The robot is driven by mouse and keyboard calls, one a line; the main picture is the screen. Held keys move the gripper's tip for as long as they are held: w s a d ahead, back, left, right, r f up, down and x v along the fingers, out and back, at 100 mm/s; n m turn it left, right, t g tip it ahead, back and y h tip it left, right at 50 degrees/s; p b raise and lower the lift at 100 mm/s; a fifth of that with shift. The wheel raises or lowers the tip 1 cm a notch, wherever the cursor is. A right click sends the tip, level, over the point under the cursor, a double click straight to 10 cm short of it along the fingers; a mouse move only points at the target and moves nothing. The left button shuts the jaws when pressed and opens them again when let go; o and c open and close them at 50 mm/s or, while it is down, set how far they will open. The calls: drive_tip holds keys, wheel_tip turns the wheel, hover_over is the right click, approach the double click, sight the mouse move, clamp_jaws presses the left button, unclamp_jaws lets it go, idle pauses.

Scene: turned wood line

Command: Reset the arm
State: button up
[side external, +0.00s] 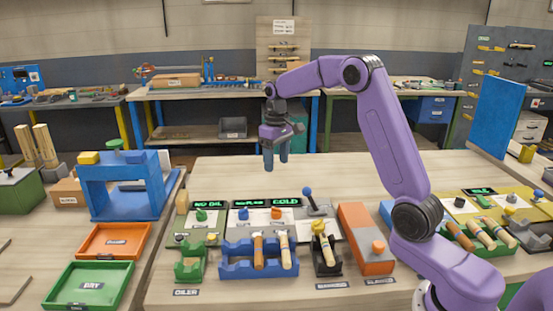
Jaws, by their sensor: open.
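My gripper (276,160) is at the end of my purple arm, in the upper middle of the side external view. Its blue-grey fingers point down. It is open, and nothing shows between the fingers. It hangs above the wooden table (225,172), behind the row of stations and apart from them.
Below stand display panels reading "NO OIL" and "COLD" (285,202), a blue rack (232,262) with wooden-handled pieces, a black holder (326,262) and an orange box (364,240). A blue press frame (122,185) and orange (113,241) and green (88,287) trays are left. The table's back is clear.

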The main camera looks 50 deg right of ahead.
drive_tip(key=shift+a, duration=0.1)
drive_tip(key=s+a+r+n, duration=0.2)
drive_tip(key=s+a+n, duration=0.4)
drive_tip(key=s+a, duration=0.95)
drive_tip(key=s+f+n, duration=0.3)
drive_tip(key=s+n, duration=0.3)
drive_tip(key=s, duration=1.6)
drive_tip(key=shift+s+a, duration=0.15)
drive_tip(key=shift+s, duration=0.25)
